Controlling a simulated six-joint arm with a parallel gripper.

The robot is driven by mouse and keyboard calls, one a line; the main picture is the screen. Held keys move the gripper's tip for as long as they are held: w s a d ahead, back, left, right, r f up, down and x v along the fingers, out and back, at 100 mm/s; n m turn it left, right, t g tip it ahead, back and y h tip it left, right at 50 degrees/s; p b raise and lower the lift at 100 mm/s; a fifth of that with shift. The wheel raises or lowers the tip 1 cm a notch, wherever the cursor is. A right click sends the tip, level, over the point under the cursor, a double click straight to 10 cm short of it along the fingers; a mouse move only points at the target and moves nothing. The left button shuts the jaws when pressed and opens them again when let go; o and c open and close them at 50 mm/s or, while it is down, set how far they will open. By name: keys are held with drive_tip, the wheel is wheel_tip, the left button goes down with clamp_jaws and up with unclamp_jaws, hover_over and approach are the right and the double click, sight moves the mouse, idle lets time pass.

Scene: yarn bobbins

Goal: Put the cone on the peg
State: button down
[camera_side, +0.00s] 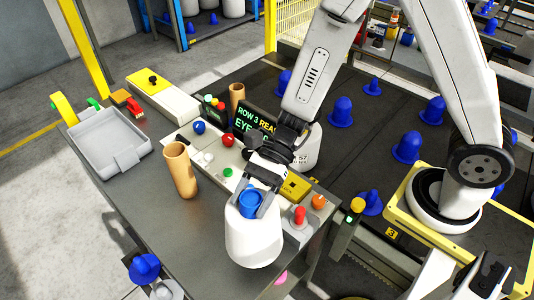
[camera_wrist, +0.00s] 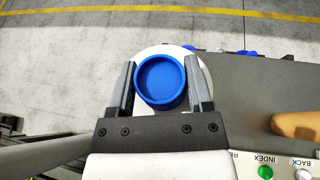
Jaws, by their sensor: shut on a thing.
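A white yarn cone (camera_side: 255,242) with a blue tube top (camera_side: 250,205) is at the near edge of the grey table. My gripper (camera_side: 253,203) points down at it, its fingers on either side of the blue top. In the wrist view the gripper (camera_wrist: 161,82) is shut on the blue ring (camera_wrist: 161,82), with the white cone (camera_wrist: 163,49) partly showing below. I cannot tell whether the cone's base touches anything. A blue peg (camera_side: 144,267) stands at the lower left, and several more blue pegs (camera_side: 407,147) stand on the dark panel at right.
The grey table (camera_side: 150,215) carries a grey tray (camera_side: 108,140), a brown tube (camera_side: 180,170), and a control panel with coloured buttons and a red knob (camera_side: 300,215). Another white cone (camera_side: 307,150) stands behind my gripper. Floor shows beyond the table edge.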

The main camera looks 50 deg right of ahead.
drive_tip(key=shift+n+g, duration=0.5)
drive_tip(key=shift+g, duration=0.1)
drive_tip(key=r, duration=0.3)
drive_tip(key=d+r, duration=0.1)
drive_tip(key=r, duration=0.6)
drive_tip(key=shift+s+d+r, duration=0.15)
drive_tip(key=shift+d, duration=0.25)
drive_tip(key=s+d+n+g+h, duration=0.35)
drive_tip(key=d+n+h, duration=0.2)
drive_tip(key=d, duration=0.85)
drive_tip(key=s+d+n+g+h, duration=0.35)
drive_tip(key=d+n+h, duration=0.2)
drive_tip(key=d, duration=0.85)
drive_tip(key=s+d+n+g+h, duration=0.2)
drive_tip(key=s+d+n+h, duration=0.3)
drive_tip(key=d, duration=0.9)
wheel_tip(320, 180, down, 20)
drive_tip(key=n+y, duration=0.1)
drive_tip(key=shift+a, duration=0.25)
drive_tip(key=shift+w, duration=0.1)
drive_tip(key=shift+f, duration=1.6)
